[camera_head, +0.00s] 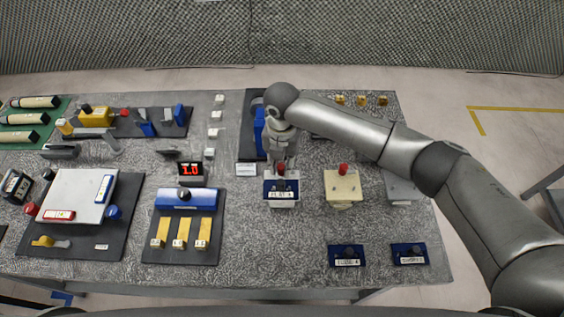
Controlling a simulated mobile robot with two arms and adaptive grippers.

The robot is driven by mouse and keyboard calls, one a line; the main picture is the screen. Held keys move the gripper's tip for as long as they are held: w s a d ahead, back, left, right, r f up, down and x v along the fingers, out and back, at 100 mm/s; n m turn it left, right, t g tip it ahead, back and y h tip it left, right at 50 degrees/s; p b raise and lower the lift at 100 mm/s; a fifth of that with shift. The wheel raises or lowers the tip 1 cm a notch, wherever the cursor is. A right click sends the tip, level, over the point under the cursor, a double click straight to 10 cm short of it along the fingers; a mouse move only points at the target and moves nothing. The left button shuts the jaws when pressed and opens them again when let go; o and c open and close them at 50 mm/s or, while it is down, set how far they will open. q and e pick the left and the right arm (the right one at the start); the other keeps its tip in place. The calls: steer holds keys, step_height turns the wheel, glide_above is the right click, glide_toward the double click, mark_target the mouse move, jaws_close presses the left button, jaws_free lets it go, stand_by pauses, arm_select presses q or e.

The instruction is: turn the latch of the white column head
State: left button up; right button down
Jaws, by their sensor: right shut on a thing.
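The white column head (284,204) stands near the middle of the table, with a dark blue plate (271,186) with a white label and a dark knob at its front. Its red latch (281,169) shows at the top, partly hidden by my gripper. My right gripper (281,164) reaches down from above and is shut on the red latch. The latch's exact angle is too small to tell. My left gripper is not in view.
A yellow column head (342,188) with a red latch stands just to the right, and a grey one (402,188) beyond it, under my arm. Two blue plates with knobs (347,256) (409,254) lie at the front right. A blue fixture with yellow strips (187,198) stands left.

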mark_target(282, 166)
steer(key=shift+w+a+r, duration=0.1)
steer(key=shift+r, duration=0.05)
steer(key=c, duration=1.6)
jaws_free()
steer(key=shift+o, duration=0.2)
step_height(282, 166, up, 12)
